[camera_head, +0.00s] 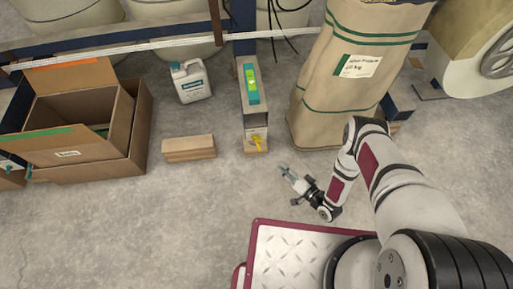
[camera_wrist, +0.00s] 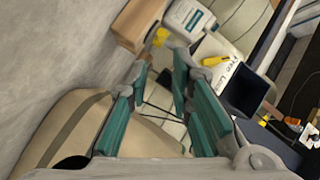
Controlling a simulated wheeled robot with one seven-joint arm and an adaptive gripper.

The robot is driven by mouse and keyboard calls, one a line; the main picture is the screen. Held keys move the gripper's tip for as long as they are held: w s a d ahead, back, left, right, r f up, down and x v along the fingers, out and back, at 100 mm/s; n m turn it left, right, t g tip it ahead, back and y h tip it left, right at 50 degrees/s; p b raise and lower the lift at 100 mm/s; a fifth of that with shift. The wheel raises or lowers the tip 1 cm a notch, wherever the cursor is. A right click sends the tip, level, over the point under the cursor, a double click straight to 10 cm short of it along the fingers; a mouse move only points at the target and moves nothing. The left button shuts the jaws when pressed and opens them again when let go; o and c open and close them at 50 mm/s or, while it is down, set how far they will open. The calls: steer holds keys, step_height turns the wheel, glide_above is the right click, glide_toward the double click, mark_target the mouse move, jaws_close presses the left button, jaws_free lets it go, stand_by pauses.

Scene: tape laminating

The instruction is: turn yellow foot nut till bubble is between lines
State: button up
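The yellow foot nut (camera_head: 257,142) sits low at the front end of a narrow grey beam, just above a small wooden block. A teal level (camera_head: 251,84) with a bright green vial lies on top of the beam. The bubble and its lines are too small to read. My gripper (camera_head: 284,170) is in front of the nut and slightly right of it, apart from it. In the wrist view the teal fingers (camera_wrist: 160,62) are spread with nothing between them. A yellow piece (camera_wrist: 160,37), apparently the nut, shows just beyond the tips.
A tall paper sack (camera_head: 335,100) stands close right of the beam. A wooden block (camera_head: 189,148), a white jug (camera_head: 190,82) and an open cardboard box (camera_head: 75,160) are to the left. A metal-plated platform (camera_head: 290,255) is in front. The concrete floor between is clear.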

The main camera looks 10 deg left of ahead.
steer(key=b+x, duration=0.1)
steer(key=x, duration=1.3)
steer(key=shift+s+a+b, duration=0.2)
steer(key=shift+s+b, duration=0.05)
steer(key=shift+b, duration=0.1)
jaws_close()
